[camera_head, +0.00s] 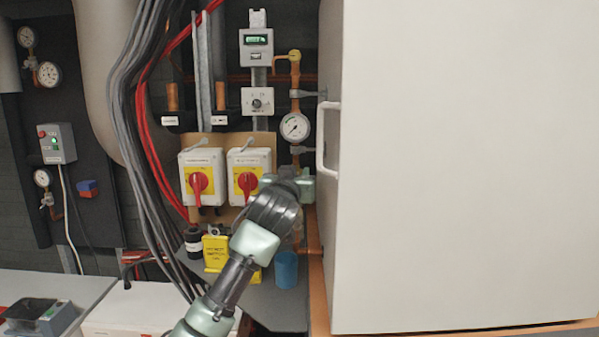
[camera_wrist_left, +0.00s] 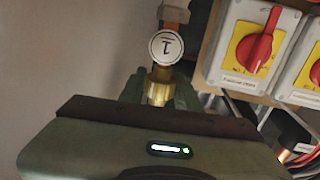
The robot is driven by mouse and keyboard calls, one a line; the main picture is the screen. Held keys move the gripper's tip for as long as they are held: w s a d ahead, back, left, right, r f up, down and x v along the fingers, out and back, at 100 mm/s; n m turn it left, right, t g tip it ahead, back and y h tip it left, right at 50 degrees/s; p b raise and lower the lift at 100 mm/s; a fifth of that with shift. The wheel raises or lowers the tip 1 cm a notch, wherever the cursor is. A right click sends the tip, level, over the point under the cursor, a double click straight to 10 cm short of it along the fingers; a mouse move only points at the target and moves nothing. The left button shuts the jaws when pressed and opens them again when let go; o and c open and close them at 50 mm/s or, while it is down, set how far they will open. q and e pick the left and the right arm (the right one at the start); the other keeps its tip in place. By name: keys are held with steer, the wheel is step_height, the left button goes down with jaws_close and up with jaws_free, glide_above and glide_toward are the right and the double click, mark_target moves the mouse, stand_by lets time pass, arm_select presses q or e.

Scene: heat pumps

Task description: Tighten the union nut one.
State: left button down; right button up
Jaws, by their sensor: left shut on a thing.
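The brass union nut one (camera_wrist_left: 158,92) shows in the left wrist view between the fingers of my left gripper (camera_wrist_left: 160,95). A round white tag marked 1 (camera_wrist_left: 166,46) sits on the pipe right beside the nut. In the head view my left gripper (camera_head: 303,186) is at the vertical copper pipe, below the pressure gauge (camera_head: 295,127). It is shut on the nut, which my wrist and fingers hide in the head view. My right gripper is not in view.
Two red-handled switches (camera_head: 200,182) are left of my gripper. A large white cabinet (camera_head: 460,170) with a handle (camera_head: 321,140) stands close on the right. A blue cup (camera_head: 286,270) and a yellow sign (camera_head: 214,254) are on the grey shelf (camera_head: 270,306) below.

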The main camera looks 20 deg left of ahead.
arm_select(q)
steer(key=shift+m+h+p, duration=0.8)
steer(key=shift+h, duration=0.5)
steer(key=shift+f, duration=0.1)
steer(key=c, duration=1)
jaws_free()
steer(key=n+y+b, duration=0.2)
steer(key=y, duration=0.1)
steer(key=shift+d+f+y, duration=0.1)
steer(key=shift+y, duration=0.3)
steer(key=n+g+y+b, duration=0.1)
steer(key=n+y, duration=0.1)
steer(key=y, duration=0.1)
steer(key=shift+w+d, duration=0.1)
steer(key=shift+r, duration=0.2)
